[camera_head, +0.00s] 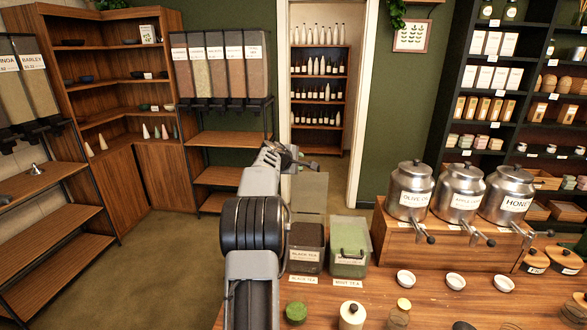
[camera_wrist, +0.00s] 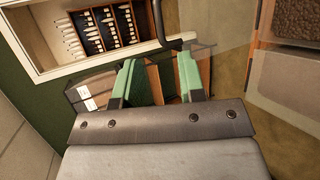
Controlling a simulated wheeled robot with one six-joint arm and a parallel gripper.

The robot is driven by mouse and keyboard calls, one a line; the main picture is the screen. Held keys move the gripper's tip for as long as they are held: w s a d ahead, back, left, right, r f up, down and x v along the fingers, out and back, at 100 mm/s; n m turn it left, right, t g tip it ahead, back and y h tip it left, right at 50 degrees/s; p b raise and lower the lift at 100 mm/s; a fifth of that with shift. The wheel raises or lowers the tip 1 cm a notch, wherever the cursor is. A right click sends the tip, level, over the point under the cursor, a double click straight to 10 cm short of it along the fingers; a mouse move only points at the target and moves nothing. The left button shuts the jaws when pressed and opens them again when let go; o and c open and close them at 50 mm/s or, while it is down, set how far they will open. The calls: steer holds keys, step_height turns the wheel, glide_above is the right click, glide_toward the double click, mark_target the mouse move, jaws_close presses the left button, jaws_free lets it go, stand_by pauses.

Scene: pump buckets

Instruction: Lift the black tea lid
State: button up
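The black tea bin (camera_head: 305,235) stands on the wooden counter, its label facing me, partly hidden by my arm. A translucent grey panel (camera_head: 310,190), seemingly its lid, stands tilted up behind the bin. In the wrist view a translucent panel (camera_wrist: 218,45) lies right of my fingers, beside dark tea (camera_wrist: 292,16). A thin dark bar (camera_wrist: 158,22) curves above the fingers there, apparently a handle. My gripper (camera_head: 292,157) is above and behind the bin.
The mint tea bin (camera_head: 348,243) stands right of the black tea bin. Three metal urns (camera_head: 461,192) sit on a wooden stand further right. Small white bowls (camera_head: 455,281) and jars (camera_head: 352,315) are on the counter. Open floor (camera_head: 150,255) lies left.

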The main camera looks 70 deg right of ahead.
steer(key=shift+v, duration=1.25)
